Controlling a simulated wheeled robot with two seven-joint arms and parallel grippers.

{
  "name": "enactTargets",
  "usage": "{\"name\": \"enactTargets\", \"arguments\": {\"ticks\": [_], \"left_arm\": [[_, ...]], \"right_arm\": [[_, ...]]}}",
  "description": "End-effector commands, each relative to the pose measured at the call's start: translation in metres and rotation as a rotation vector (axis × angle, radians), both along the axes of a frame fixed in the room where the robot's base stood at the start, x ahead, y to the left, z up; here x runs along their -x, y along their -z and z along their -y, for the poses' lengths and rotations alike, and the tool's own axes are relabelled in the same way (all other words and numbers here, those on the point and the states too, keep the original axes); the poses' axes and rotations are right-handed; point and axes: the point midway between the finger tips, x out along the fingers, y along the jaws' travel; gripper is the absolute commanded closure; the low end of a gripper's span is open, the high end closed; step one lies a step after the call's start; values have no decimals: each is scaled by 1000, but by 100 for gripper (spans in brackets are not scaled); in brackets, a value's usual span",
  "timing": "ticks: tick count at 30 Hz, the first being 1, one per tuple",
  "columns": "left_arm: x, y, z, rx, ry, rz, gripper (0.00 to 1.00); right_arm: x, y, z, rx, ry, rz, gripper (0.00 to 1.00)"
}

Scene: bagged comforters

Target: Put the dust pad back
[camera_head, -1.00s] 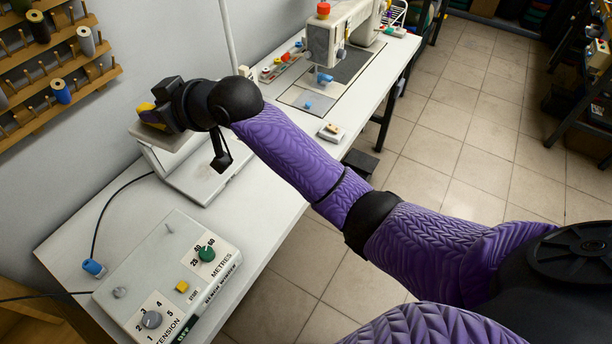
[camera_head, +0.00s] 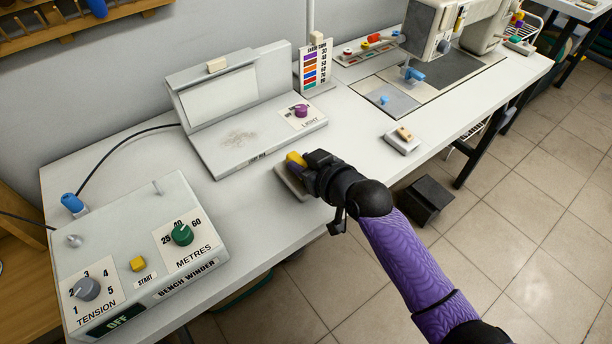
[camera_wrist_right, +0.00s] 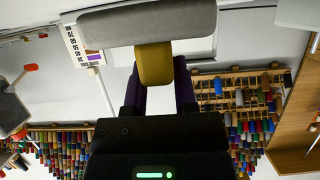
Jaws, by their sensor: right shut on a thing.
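The dust pad (camera_head: 290,184) is a grey block with a yellow grip (camera_head: 296,158). My right gripper (camera_head: 302,164) is shut on that grip, in front of the light box (camera_head: 262,150). I cannot tell whether the pad touches the bench. In the right wrist view the grey pad (camera_wrist_right: 150,24) lies across the top, with its yellow grip (camera_wrist_right: 155,64) between the purple fingers of my gripper (camera_wrist_right: 158,88). The light box has a grey-brown smudge on its flat top and a pale upright panel behind. My left gripper is not in view.
A bench winder (camera_head: 135,255) stands at the left with a cable behind. A small grey block with a tan top (camera_head: 402,138) lies to the right, before the sewing machine (camera_head: 432,28). Bare bench (camera_head: 365,105) lies between.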

Motion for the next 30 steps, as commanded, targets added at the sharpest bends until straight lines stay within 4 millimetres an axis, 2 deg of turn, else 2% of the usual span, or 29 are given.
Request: {"name": "enactTargets", "arguments": {"ticks": [1, 2, 12, 13, 17, 26, 30], "left_arm": [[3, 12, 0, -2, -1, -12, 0], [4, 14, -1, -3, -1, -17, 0], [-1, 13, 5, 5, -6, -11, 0], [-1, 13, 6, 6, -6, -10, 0], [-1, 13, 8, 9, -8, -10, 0], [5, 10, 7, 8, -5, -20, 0], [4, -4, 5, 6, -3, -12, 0]], "right_arm": [[0, 19, 0, -1, 1, -6, 100], [0, 23, 0, -1, 0, -4, 100], [0, 22, 0, 0, 0, 0, 100], [0, 21, 0, 0, 0, 0, 59], [0, 21, 0, 0, 0, 0, 32], [0, 18, 0, -1, 0, 1, 30], [13, 6, 11, 2, 1, 2, 30]]}}
